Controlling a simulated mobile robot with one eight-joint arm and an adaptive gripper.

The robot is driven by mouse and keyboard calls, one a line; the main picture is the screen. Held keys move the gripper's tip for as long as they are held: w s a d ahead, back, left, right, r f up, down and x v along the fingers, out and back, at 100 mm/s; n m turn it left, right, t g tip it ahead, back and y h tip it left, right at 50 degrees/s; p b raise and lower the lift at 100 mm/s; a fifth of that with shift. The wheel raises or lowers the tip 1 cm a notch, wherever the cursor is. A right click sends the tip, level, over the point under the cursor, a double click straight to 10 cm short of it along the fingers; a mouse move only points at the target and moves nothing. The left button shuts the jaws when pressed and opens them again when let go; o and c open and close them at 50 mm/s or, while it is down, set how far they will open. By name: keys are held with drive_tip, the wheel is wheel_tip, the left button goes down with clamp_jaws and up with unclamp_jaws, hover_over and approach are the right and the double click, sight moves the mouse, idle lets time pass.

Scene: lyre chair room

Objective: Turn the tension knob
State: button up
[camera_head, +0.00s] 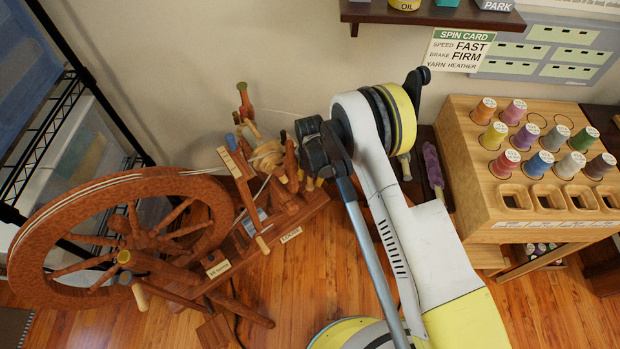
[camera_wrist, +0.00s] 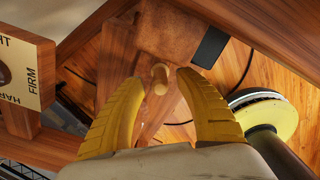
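The wooden spinning wheel (camera_head: 120,240) stands at the left in the head view, with its upright parts and bobbin beside my arm. In the wrist view, my gripper (camera_wrist: 158,77) has two yellow fingers spread apart with nothing clamped between them. A small round-ended wooden peg (camera_wrist: 160,78) appears in the gap between the fingertips; I cannot tell its depth, or whether it is the tension knob. At the left edge, a cream plate (camera_wrist: 32,75) reads FIRM beside a partly cut-off dark round part. In the head view my gripper is hidden by my arm.
A wall card (camera_head: 460,50) reads speed FAST, brake FIRM, yarn HEATHER. A wooden rack (camera_head: 520,225) with several coloured yarn cones stands at the right. A shelf (camera_head: 430,14) juts out above. Wheel parts crowd the gripper; some floor is clear in front.

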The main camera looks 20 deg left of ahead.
drive_tip(key=shift+r, duration=0.1)
wheel_tip(320, 180, up, 12)
idle(0.5)
idle(0.4)
drive_tip(key=s+d+r+m+t+y, duration=0.1)
drive_tip(key=d+r+m+t, duration=0.1)
drive_tip(key=d+r+m, duration=0.95)
drive_tip(key=s+d+r+m+t, duration=0.15)
drive_tip(key=d+r+m, duration=0.5)
drive_tip(key=r, duration=0.95)
drive_tip(key=s+d+r+m+t, duration=0.2)
drive_tip(key=s+d+m, duration=0.6)
drive_tip(key=s+d+r+m+t+h, duration=0.1)
drive_tip(key=s+d+r+m, duration=0.2)
drive_tip(key=s+d+m, duration=0.5)
drive_tip(key=shift+s+d+r+m+t, duration=0.15)
drive_tip(key=shift+s+d+m+t, duration=0.15)
drive_tip(key=shift+s, duration=0.5)
